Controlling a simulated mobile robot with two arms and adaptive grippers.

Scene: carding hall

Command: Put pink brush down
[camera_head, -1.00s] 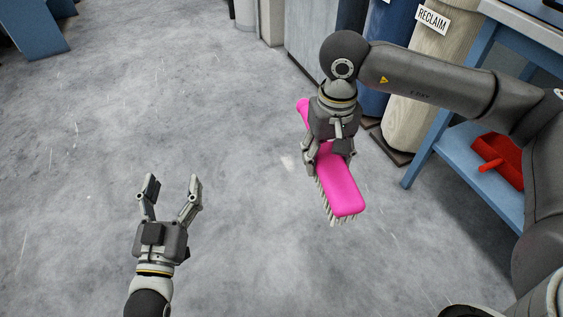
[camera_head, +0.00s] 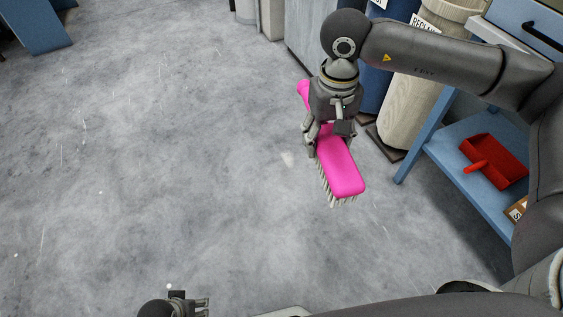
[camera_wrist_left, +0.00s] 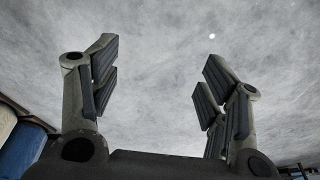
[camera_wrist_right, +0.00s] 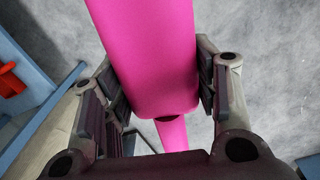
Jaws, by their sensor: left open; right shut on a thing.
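The pink brush (camera_head: 342,172) has pale bristles pointing down. It is held above the grey floor in the head view, its handle end showing behind the gripper. My right gripper (camera_head: 331,146) is shut around the brush near its middle. In the right wrist view the pink brush (camera_wrist_right: 148,50) lies between the two fingers. My left gripper (camera_head: 203,307) is low at the bottom edge of the head view, mostly cut off. In the left wrist view my left gripper (camera_wrist_left: 160,85) is open and empty, with only floor beyond it.
A blue shelf unit (camera_head: 455,165) at right holds a red dustpan (camera_head: 495,162) on its lower shelf. A cream cylindrical container (camera_head: 403,112) labelled RECLAIM and a blue one (camera_head: 372,84) stand behind my right arm. The floor (camera_head: 150,160) at left and centre is clear.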

